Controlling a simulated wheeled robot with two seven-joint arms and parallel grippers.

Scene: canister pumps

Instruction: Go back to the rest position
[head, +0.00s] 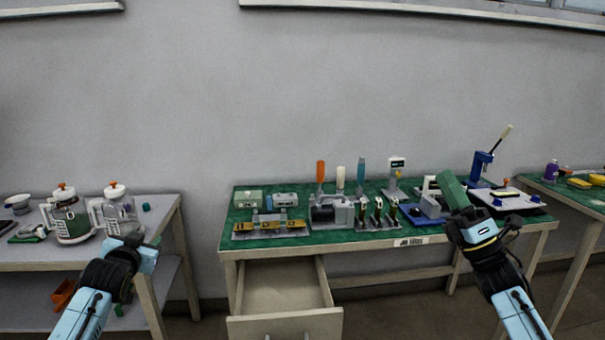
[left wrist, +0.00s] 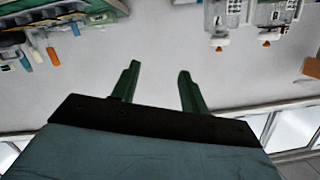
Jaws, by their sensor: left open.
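Two canister pumps with orange-tipped tops, one with a green lower part (head: 72,222) and one clear (head: 119,215), stand on the left table. My left gripper (head: 147,241) is in front of that table's right end in the head view. In the left wrist view its two green fingers (left wrist: 156,88) are apart with nothing between them. The pumps show upside down at the top of that view, apart from the fingers. My right gripper (head: 453,192) is raised over the right part of the green-topped bench. Its green fingers are seen edge-on, so their gap is unclear.
The green-topped bench (head: 335,236) holds several tools and fixtures. Its drawer (head: 284,324) is pulled open at the front. A blue press (head: 482,165) stands near the right gripper. An orange bin (head: 63,294) is on the left table's lower shelf.

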